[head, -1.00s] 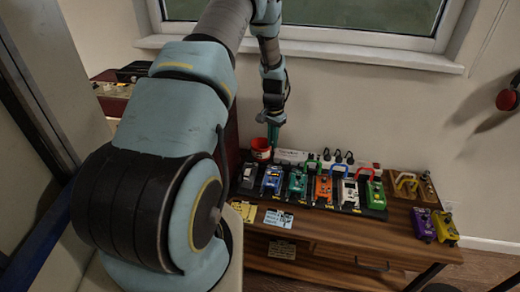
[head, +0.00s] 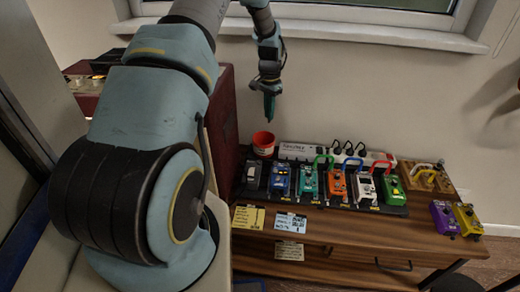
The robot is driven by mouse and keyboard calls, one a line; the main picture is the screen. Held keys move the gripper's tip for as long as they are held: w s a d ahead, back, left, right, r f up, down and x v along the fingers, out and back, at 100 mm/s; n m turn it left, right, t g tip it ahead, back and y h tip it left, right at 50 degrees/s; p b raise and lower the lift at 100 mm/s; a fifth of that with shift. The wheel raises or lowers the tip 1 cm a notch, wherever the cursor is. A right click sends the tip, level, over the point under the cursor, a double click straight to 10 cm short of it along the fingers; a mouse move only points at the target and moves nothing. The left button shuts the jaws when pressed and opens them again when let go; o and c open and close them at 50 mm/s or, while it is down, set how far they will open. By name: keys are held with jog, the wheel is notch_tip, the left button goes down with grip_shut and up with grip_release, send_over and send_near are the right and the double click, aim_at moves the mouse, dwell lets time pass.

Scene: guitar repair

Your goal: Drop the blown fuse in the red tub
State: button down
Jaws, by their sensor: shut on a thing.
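The red tub (head: 263,149) stands at the back left of the wooden bench, upright, beside the power strip. My gripper (head: 269,116) points down just above the tub, its tips a little right of the tub's middle and apart from its rim in the picture. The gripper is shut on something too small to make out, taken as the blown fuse. The inside of the tub is too small to read for contents.
A row of colourful pedals on a black board (head: 320,201) fills the bench right of the tub. A white power strip (head: 330,154) with plugs lies behind it. Paper notes (head: 290,222) lie at the front edge. A dark red cabinet (head: 221,125) stands close left.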

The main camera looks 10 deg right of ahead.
aim_at(267, 133)
notch_tip(267, 133, down, 10)
jog(key=b, duration=0.7)
jog(key=shift+w+a, duration=0.2)
jog(key=shift+w, duration=0.2)
jog(key=c, duration=0.9)
grip_release()
notch_tip(267, 133, up, 11)
jog(key=shift+f+b, duration=0.1)
jog(key=shift+b, duration=0.65)
